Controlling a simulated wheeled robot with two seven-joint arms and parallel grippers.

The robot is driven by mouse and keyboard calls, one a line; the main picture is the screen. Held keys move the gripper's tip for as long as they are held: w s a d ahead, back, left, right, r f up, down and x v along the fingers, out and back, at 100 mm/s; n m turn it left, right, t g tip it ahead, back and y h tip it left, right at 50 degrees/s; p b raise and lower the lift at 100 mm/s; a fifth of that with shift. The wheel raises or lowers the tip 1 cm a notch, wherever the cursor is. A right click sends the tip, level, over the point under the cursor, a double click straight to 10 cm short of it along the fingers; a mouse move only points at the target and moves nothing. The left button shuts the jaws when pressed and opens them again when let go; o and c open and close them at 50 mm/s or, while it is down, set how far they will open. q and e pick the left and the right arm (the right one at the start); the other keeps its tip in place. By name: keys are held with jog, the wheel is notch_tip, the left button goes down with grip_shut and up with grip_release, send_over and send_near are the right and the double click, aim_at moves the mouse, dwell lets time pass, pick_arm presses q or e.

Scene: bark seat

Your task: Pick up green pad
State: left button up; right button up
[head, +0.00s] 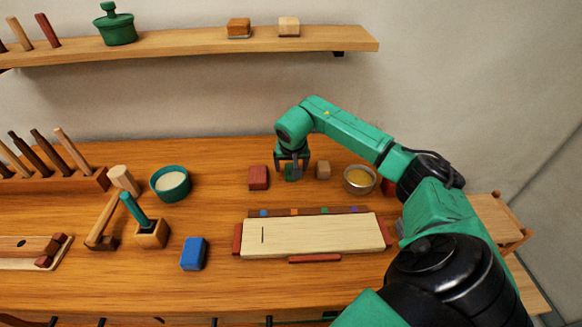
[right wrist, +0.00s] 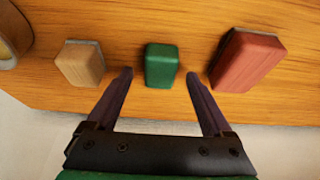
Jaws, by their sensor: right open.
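The green pad (right wrist: 161,66) is a small block on the wooden table, seen between the open fingers of my right gripper (right wrist: 159,76) in the right wrist view. The fingers stand on either side of it with a gap to each. In the head view my right gripper (head: 292,170) reaches down over the green pad (head: 290,173), which is partly hidden by the fingers. A red block (head: 258,177) stands to the left and a tan block (head: 322,170) to the right. My left gripper is not in view.
A bowl with yellow contents (head: 359,180) stands right of the tan block. A pale board with red ends (head: 312,236) lies in front. A blue block (head: 194,254) and a teal bowl (head: 170,183) are to the left. A shelf (head: 200,44) hangs above.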

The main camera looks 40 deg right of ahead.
jog(key=shift+w+d+f, duration=0.1)
jog(key=shift+f, duration=0.2)
grip_shut()
jog(key=shift+r, duration=0.15)
